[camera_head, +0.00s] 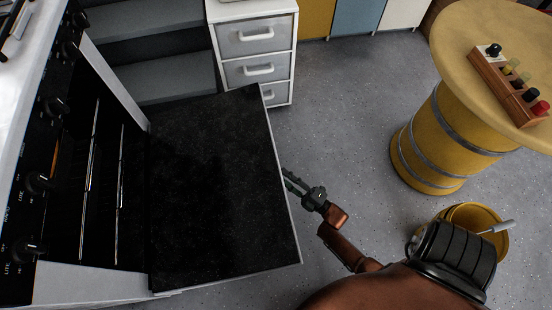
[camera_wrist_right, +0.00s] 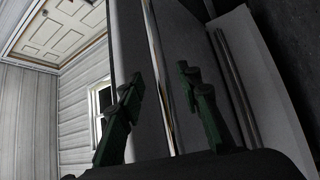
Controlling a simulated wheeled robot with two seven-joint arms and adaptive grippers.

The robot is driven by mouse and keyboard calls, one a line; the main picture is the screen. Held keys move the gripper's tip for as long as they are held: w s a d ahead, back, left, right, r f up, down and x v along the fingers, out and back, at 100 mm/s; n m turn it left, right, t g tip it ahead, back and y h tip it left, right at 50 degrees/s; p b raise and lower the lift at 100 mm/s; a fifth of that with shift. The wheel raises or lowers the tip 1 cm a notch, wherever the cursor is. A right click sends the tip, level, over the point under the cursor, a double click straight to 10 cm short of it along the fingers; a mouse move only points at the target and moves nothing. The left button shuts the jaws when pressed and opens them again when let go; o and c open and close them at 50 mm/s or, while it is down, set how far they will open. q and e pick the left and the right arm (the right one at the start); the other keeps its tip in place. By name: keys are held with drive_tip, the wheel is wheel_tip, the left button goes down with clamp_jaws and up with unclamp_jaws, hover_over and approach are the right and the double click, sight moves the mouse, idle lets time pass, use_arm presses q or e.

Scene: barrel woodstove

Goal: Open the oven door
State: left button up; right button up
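The oven (camera_head: 85,283) stands at the left in the head view, with dark racks (camera_head: 92,165) showing in its cavity. Its door (camera_head: 215,190), a black panel with a pale rim, is swung down and out from the cavity and looks about level. My right gripper (camera_head: 288,177) is at the door's outer edge. In the right wrist view its green fingers (camera_wrist_right: 160,76) are apart, with a pale edge running between them. I cannot tell whether they touch the door. My left gripper is not in view.
Control knobs (camera_head: 38,182) line the oven front. A white drawer unit (camera_head: 253,42) stands beyond the door, beside grey steps (camera_head: 150,48). A yellow barrel table (camera_head: 445,140) with a wooden rack (camera_head: 505,88) stands at right, near a yellow bucket (camera_head: 490,215). Grey floor lies between.

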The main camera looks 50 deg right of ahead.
drive_tip(key=v, duration=0.6)
drive_tip(key=shift+s, duration=0.2)
